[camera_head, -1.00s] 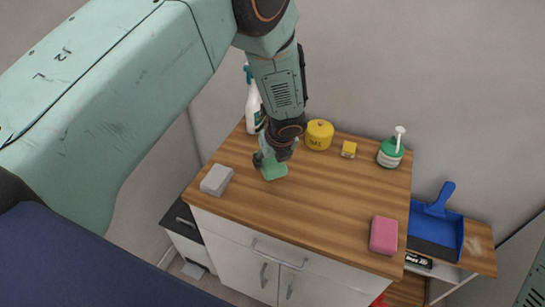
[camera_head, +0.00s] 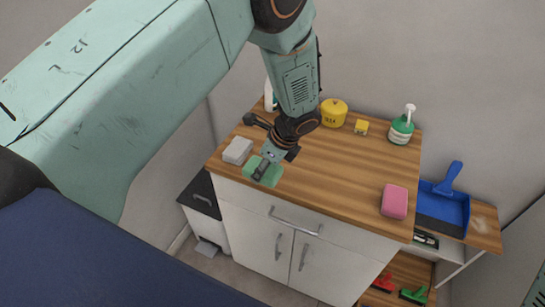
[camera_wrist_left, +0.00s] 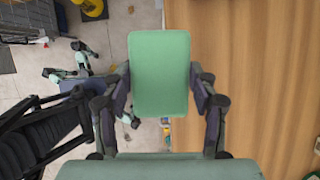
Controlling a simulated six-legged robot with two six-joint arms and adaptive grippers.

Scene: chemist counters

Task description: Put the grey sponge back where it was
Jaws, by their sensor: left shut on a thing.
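The grey sponge (camera_head: 237,151) lies on the wooden counter top (camera_head: 330,185) near its left end. My left gripper (camera_head: 264,168) is shut on a green sponge (camera_head: 274,177), just right of and in front of the grey one, at the counter's front edge. In the left wrist view the green sponge (camera_wrist_left: 160,75) sits between both fingers, with floor on one side and wood on the other. I cannot tell its exact height above the top. The grey sponge is not seen in the wrist view. My right gripper is not in view.
A pink sponge (camera_head: 395,201) lies at the front right. A yellow tub (camera_head: 333,113), a small yellow block (camera_head: 361,127) and a green-and-white pump bottle (camera_head: 401,128) stand along the back. A blue dustpan (camera_head: 443,205) is to the right. The counter's middle is clear.

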